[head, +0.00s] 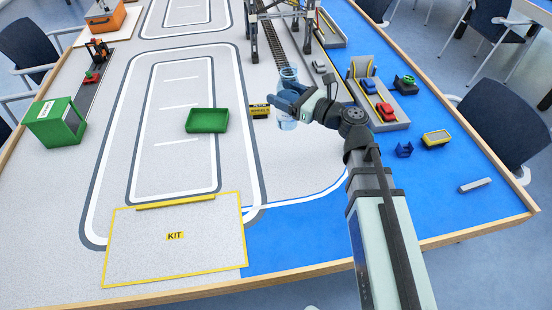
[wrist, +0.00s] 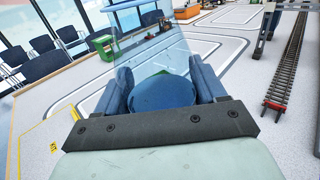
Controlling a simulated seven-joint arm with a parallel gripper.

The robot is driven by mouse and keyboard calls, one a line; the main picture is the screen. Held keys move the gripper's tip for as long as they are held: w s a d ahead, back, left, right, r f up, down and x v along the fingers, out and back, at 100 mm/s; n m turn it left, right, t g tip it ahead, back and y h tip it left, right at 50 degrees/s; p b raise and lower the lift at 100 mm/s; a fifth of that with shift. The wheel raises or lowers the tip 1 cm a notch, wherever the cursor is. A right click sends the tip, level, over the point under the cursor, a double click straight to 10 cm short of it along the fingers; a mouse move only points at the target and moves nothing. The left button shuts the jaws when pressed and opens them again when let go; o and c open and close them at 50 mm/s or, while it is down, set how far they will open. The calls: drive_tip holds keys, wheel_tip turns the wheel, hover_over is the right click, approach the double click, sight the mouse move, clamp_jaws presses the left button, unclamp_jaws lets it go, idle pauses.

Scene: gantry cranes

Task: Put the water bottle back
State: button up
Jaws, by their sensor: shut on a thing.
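The water bottle (head: 287,123) is clear and bluish and stands about upright in my gripper (head: 284,99) in the head view. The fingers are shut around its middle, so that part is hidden. In the wrist view the see-through bottle (wrist: 155,55) rises between the two fingers of my gripper (wrist: 162,85). I cannot tell whether its base touches the table. A small yellow block with dark lettering (head: 260,111) lies just left of the bottle; its words are too small to read.
A green tray (head: 190,127) lies left of the bottle. A yellow-edged KIT area (head: 150,260) is at the front left and looks empty. The crane and rail track (head: 278,45) stand behind my gripper. Toy cars in a grey holder (head: 385,111) are to the right.

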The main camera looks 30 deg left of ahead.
wheel_tip(320, 180, down, 15)
drive_tip(key=s+a, duration=0.2)
drive_tip(key=shift+s, duration=0.25)
idle(1.1)
drive_tip(key=shift+a+f, duration=0.1)
drive_tip(key=shift+f, duration=0.05)
drive_tip(key=o, duration=1.2)
drive_tip(key=d, duration=1.2)
